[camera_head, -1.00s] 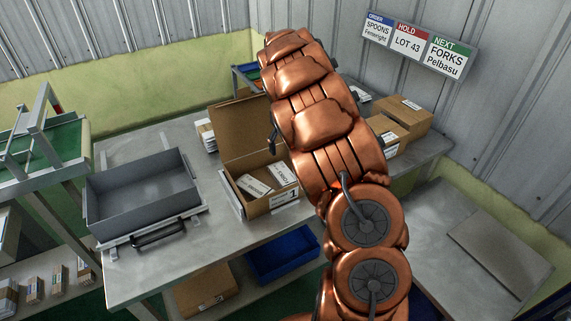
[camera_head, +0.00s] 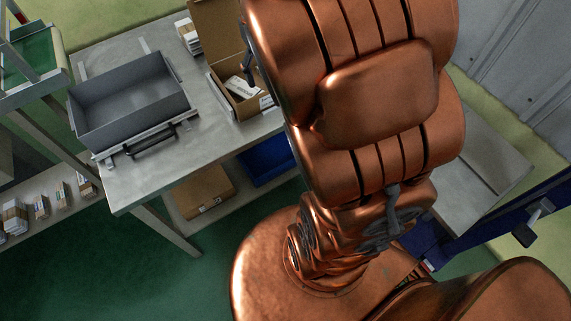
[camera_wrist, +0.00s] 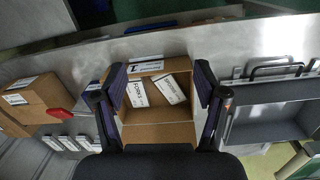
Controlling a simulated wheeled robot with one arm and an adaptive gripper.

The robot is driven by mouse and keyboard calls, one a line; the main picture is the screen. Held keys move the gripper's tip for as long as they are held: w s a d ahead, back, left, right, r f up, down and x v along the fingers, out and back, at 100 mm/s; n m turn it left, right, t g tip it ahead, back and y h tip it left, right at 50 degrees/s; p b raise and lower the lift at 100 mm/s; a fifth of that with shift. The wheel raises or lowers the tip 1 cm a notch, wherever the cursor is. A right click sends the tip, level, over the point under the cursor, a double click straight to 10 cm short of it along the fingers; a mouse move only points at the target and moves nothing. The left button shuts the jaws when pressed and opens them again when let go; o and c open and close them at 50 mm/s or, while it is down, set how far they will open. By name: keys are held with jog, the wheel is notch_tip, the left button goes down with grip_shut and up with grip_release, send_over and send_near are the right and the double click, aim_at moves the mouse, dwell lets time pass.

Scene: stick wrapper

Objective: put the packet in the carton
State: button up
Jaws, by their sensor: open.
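The open cardboard carton (camera_head: 236,104) stands on the grey table, its tall flap raised at the back. It also shows in the wrist view (camera_wrist: 158,134), between my fingers. Two white-labelled packets lie inside: a left packet (camera_wrist: 138,93) and a right, tilted packet (camera_wrist: 168,90). White packets also show in the carton in the head view (camera_head: 239,87). My gripper (camera_wrist: 161,78) is open and empty, its dark fingers spread either side of the carton in the picture. In the head view my copper arm hides most of the gripper and the carton's right side.
A grey tray (camera_head: 108,122) with a black handle sits left of the carton. A stack of white packets (camera_head: 188,38) lies behind. Closed brown boxes (camera_wrist: 32,101) stand at the left in the wrist view. A blue bin (camera_head: 265,163) and cardboard box (camera_head: 203,192) are on the lower shelf.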

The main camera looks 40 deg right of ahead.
jog(key=s+a+f, duration=0.1)
jog(key=s+a, duration=0.2)
jog(key=s, duration=0.3)
jog(key=s+a+f+n, duration=0.1)
jog(key=s+a, duration=0.3)
jog(key=s, duration=0.3)
jog(key=s+a+n+g, duration=0.1)
jog(key=s+a, duration=0.2)
jog(key=s, duration=0.4)
jog(key=shift+a+f, duration=0.15)
jog(key=shift+f, duration=0.25)
